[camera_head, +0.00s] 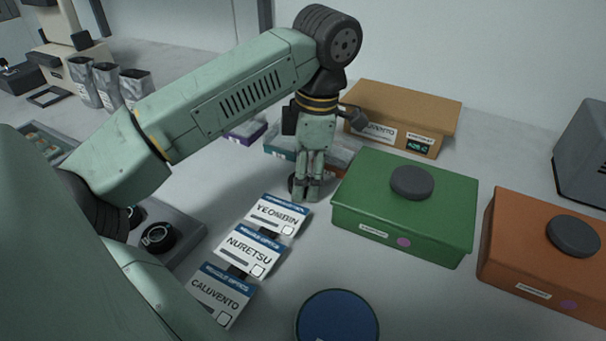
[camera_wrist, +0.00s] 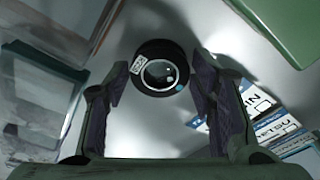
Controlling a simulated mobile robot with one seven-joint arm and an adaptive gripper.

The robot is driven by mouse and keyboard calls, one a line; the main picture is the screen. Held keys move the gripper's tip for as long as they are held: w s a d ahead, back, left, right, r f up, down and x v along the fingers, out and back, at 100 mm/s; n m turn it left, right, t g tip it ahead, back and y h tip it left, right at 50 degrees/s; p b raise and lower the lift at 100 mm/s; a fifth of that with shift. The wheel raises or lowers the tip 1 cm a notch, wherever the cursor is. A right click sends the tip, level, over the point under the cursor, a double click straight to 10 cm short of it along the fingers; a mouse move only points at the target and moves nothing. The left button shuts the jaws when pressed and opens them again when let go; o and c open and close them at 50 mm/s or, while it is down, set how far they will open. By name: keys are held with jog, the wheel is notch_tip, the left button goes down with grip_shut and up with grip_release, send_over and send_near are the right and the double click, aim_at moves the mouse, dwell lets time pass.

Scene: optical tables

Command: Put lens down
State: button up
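The lens (camera_wrist: 160,72) is a round black mount with clear glass, a small white label and a cyan dot. In the wrist view it sits upright between and just beyond my fingertips, with narrow gaps at its sides. My gripper (camera_wrist: 160,80) is open, its two dark-padded fingers spread to either side of the lens. In the head view my gripper (camera_head: 308,192) points straight down, low over the table, left of the green box. There the lens (camera_head: 293,184) is mostly hidden behind the fingers, and only a dark edge shows at table level.
A green lidded box (camera_head: 400,220) stands close on the right, with an orange box (camera_head: 545,240) beyond it. A cardboard box (camera_head: 410,105) is behind. Several name cards (camera_head: 252,250) lie in front, near a blue round lid (camera_head: 338,318). Low open bins (camera_head: 285,148) stand behind my gripper.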

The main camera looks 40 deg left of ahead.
jog(key=c, duration=0.9)
jog(key=shift+o, duration=0.2)
jog(key=shift+r, duration=0.1)
jog(key=shift+r+p, duration=0.45)
jog(key=shift+r, duration=0.15)
notch_tip(320, 180, up, 3)
jog(key=shift+f+p, duration=0.2)
jog(key=shift+p, duration=0.65)
jog(key=s+d, duration=0.3)
jog(key=s, duration=0.1)
jog(key=s+d+b, duration=0.1)
jog(key=s+d, duration=0.2)
jog(key=d, duration=0.1)
jog(key=s+d+r+b, duration=0.1)
jog(key=s+d, duration=0.3)
jog(key=shift+s, duration=0.3)
